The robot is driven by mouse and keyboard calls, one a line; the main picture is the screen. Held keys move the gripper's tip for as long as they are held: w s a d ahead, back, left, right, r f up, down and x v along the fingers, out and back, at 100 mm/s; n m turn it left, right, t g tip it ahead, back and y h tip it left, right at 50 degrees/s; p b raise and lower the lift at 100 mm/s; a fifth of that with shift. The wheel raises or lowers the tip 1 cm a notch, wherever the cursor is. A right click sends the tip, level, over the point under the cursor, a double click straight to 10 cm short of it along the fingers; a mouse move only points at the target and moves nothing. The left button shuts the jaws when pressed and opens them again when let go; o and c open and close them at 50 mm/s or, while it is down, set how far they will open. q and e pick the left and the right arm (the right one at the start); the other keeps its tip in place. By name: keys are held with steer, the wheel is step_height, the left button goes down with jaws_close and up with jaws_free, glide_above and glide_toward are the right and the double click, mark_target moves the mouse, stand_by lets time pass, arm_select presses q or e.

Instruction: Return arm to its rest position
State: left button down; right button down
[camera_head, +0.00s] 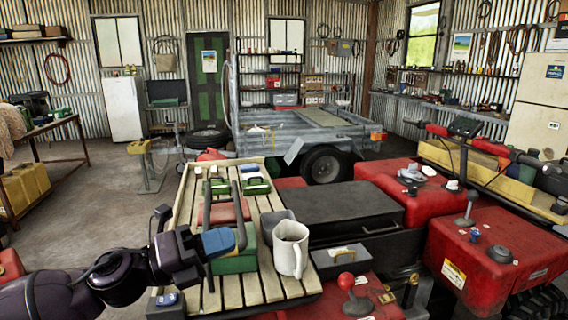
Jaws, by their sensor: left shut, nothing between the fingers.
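My left arm (120,272) comes in from the lower left, dark and purplish, bent over the near left side of a wooden slatted rack (262,291). My left gripper (222,241) is shut and empty, above the slats. A green box with a red top (235,264) is right behind and below it. I cannot tell whether they touch. A white mug (290,250) stands to the right of the gripper, apart from it. My right gripper is not in view.
Dark bars rise around the gripper. A grey container (275,222) stands behind the mug, and small green and blue items sit farther back on the rack. A black box (338,212) and red quad bodywork (488,255) lie to the right. The concrete floor (110,205) to the left is open.

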arm_select(q)
steer(key=a+f+n+t+y, duration=0.4)
steer(key=a+f+n+y, duration=0.25)
steer(key=f+n, duration=0.6)
steer(key=a+f+n+t+y, duration=0.5)
steer(key=f+n+y, duration=0.3)
steer(key=n, duration=0.7)
steer(key=s+a+f+n+g+y, duration=0.2)
steer(key=s+a+f+n, duration=0.1)
steer(key=s+f, duration=0.7)
steer(key=s+a+f+n+g+y, duration=0.2)
steer(key=s+f+n, duration=0.4)
steer(key=s+f, duration=0.4)
steer(key=shift+s+a+f+g, duration=0.25)
steer(key=shift+s+a+g, duration=0.25)
steer(key=shift+a+g, duration=0.1)
steer(key=shift+d, duration=0.1)
